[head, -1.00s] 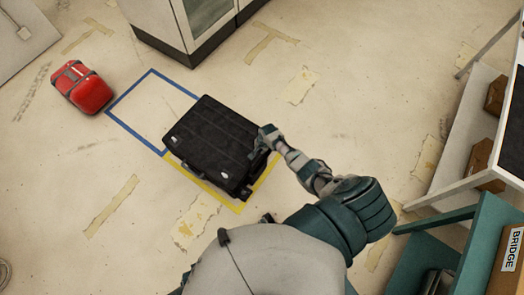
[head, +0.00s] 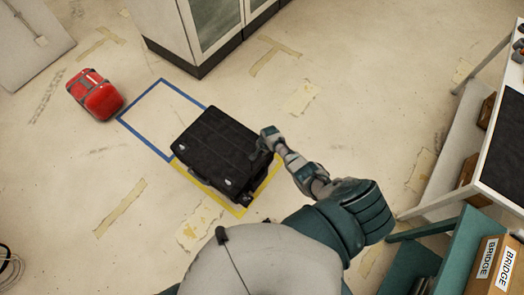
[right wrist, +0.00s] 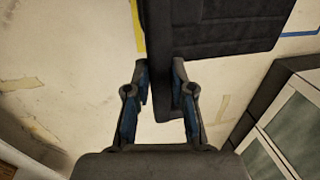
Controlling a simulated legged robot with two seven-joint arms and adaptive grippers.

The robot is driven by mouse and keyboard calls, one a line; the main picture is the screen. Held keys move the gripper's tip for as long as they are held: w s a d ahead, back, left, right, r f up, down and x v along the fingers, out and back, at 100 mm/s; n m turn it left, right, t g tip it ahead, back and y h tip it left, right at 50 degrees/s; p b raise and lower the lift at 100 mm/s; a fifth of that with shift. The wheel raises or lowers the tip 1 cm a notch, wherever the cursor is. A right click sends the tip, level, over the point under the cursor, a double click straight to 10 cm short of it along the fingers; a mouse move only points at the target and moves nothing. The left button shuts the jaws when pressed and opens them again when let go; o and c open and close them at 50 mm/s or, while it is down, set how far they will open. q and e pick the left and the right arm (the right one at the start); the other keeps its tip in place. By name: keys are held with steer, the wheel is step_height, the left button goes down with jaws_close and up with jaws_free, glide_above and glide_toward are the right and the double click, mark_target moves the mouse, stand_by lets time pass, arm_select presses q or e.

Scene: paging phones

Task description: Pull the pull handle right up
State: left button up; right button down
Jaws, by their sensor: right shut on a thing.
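A black suitcase (head: 218,145) lies flat on the floor, over the yellow taped outline. My right gripper (head: 262,146) is at its right edge in the head view. In the right wrist view, the fingers of my right gripper (right wrist: 161,85) stand on either side of a dark narrow part (right wrist: 161,104) at the suitcase's edge (right wrist: 215,45). This part looks like the pull handle, and the gripper is shut on it. Its far details are too dark to tell. My left gripper is not in view.
A blue taped outline (head: 143,95) adjoins the yellow one (head: 238,210). A glass-fronted cabinet (head: 210,35) stands behind. A teal stand with boxes labelled BRIDGE (head: 508,265) is at the right. Open floor surrounds the suitcase.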

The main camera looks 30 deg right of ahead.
steer(key=shift+w+r, duration=0.15)
steer(key=shift+r, duration=0.3)
steer(key=shift+w+r, duration=0.1)
steer(key=shift+w, duration=0.05)
steer(key=c, duration=1)
jaws_free()
steer(key=shift+p, duration=0.3)
steer(key=shift+s, duration=0.25)
step_height(320, 180, up, 12)
steer(key=s+d, duration=0.1)
steer(key=s, duration=0.1)
steer(key=shift+f, duration=0.2)
